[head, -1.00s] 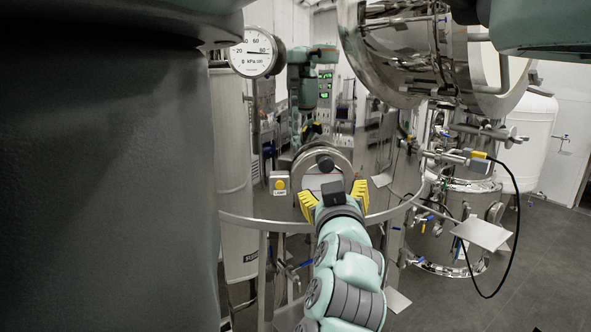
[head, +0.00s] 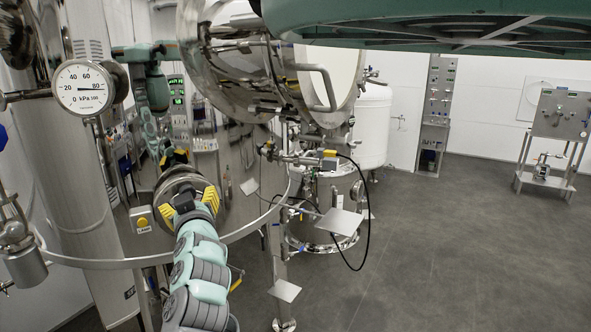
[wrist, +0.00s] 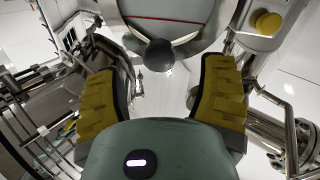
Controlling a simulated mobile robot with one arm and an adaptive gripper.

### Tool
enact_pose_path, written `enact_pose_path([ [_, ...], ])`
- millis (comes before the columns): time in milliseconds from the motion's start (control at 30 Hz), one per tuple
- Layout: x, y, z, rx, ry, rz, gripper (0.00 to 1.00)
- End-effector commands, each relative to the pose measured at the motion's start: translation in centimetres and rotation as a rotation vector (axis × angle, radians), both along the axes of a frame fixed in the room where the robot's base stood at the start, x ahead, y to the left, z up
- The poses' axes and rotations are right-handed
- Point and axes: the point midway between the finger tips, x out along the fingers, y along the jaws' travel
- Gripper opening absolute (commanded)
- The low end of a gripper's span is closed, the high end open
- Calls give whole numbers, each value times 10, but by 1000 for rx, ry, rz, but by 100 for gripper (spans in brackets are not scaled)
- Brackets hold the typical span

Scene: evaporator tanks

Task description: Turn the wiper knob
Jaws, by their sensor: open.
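The wiper knob is a dark round ball (wrist: 160,53) at the top middle of the wrist view. It sits at the lower rim of a round sight glass (wrist: 172,10) with a red line across it. My gripper (wrist: 164,88) is open, with one yellow-padded finger on each side below the knob. No contact with the knob shows. In the head view my gripper (head: 190,204) is in front of the round metal flange (head: 178,174) on the tank. I cannot make out the knob clearly there.
A yellow lamp button (head: 143,222) is beside the flange, and it also shows in the wrist view (wrist: 268,22). A curved metal rail (head: 100,262) runs around the tank. A pressure gauge (head: 83,88) hangs at upper left. Open floor (head: 440,240) lies to the right.

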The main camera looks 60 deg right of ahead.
Motion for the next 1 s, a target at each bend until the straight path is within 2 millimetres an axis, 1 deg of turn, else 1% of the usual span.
enact_pose_path([
  [33, 6, -3, 5, -2, -3, 3, 70],
  [300, 28, -17, 3, -1, -3, 2, 70],
  [500, 40, -23, 1, 1, -1, 4, 70],
  [700, 45, -27, 1, -3, -1, 2, 70],
  [967, 46, -27, 1, -2, -2, 2, 70],
  [1000, 46, -27, 1, -2, -1, 1, 73],
])
